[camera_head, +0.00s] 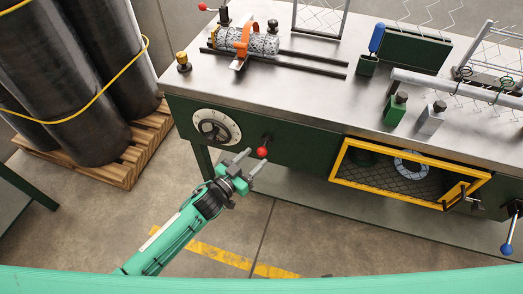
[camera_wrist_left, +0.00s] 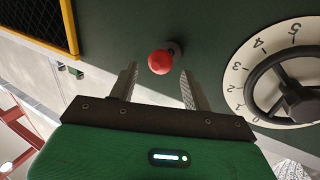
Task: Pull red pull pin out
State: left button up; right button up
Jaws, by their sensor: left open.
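The red pull pin (camera_head: 262,152) has a round red knob and sticks out of the dark green front panel of the machine, right of the dial. It also shows in the left wrist view (camera_wrist_left: 160,62), in front of the gap between the fingers. My left gripper (camera_head: 250,162) is open, with its fingertips close to the knob. In the left wrist view its fingers (camera_wrist_left: 158,82) stand apart on either side of the knob's line, and nothing is between them but the knob ahead. I cannot tell whether either finger touches it. My right gripper is not in view.
A white dial with a black handwheel (camera_head: 215,127) is left of the pin. A yellow-framed mesh guard (camera_head: 405,172) is to the right. A blue-knobbed lever (camera_head: 507,248) is at the far right. Black rolls (camera_head: 100,80) stand on a pallet at left. The floor below is clear.

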aim_at(262, 152)
pick_arm(q)
jog(key=shift+x, duration=2.35)
